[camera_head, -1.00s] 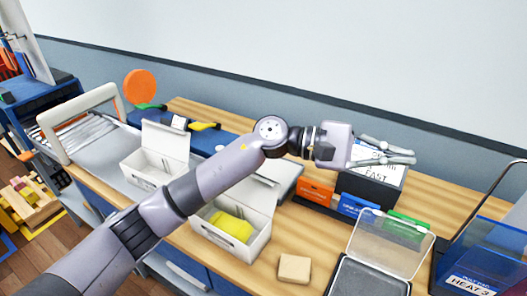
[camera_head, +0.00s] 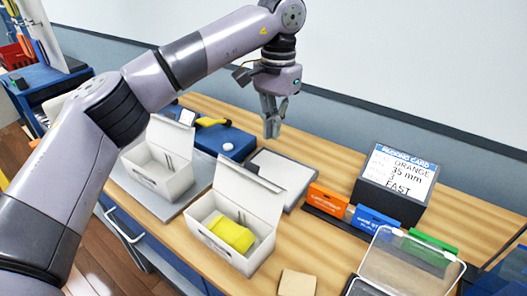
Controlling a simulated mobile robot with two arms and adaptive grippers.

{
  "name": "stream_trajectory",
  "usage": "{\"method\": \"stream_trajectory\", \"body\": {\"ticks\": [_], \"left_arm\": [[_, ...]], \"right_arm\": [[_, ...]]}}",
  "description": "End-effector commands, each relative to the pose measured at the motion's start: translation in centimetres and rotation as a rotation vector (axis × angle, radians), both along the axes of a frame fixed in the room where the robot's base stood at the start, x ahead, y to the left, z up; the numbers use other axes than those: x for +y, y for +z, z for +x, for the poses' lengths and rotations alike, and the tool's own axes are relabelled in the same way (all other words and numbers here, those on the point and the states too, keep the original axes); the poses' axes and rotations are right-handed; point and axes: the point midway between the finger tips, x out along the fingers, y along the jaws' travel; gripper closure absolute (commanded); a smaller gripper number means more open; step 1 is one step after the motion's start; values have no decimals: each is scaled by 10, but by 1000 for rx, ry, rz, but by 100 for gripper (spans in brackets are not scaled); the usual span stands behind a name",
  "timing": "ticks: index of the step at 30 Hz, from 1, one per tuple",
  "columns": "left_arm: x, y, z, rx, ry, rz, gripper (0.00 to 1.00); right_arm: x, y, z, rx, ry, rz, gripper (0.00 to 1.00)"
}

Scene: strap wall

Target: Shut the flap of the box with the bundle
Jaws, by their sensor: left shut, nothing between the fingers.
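The white box (camera_head: 223,255) with the yellow bundle (camera_head: 232,234) stands on the wooden table, at the lower middle of the view. Its flap (camera_head: 249,192) stands open, raised at the back of the box. The bundle lies inside, in plain view. My left gripper (camera_head: 272,128) hangs above and behind this flap, pointing down. Its fingers are shut with nothing between them, and it looks apart from the flap. My right gripper is not in view.
A second white box (camera_head: 150,182), flap up and no bundle visible inside, stands to the left. A grey-rimmed white tray (camera_head: 285,172) lies behind the bundle's box. A tan block (camera_head: 297,283) lies in front.

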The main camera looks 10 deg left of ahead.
Motion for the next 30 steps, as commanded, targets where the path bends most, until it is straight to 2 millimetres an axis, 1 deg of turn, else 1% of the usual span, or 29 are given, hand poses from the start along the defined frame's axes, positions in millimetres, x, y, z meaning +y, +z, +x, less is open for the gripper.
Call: {"method": "stream_trajectory", "body": {"ticks": [1, 8, 12, 18, 23, 30], "left_arm": [[1, -12, -1, 4, -1, 1, 100], [1, -61, -4, 5, 0, -1, 100], [8, -54, -17, -2, -2, -2, 100], [15, -49, -32, 0, 0, -2, 100], [16, -48, -37, 0, 0, -2, 100], [16, -48, -37, 0, 0, -2, 100]], "right_arm": [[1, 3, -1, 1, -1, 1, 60], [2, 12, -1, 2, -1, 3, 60], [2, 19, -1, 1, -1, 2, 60], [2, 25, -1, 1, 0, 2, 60], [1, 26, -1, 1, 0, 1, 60], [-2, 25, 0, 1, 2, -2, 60]]}}
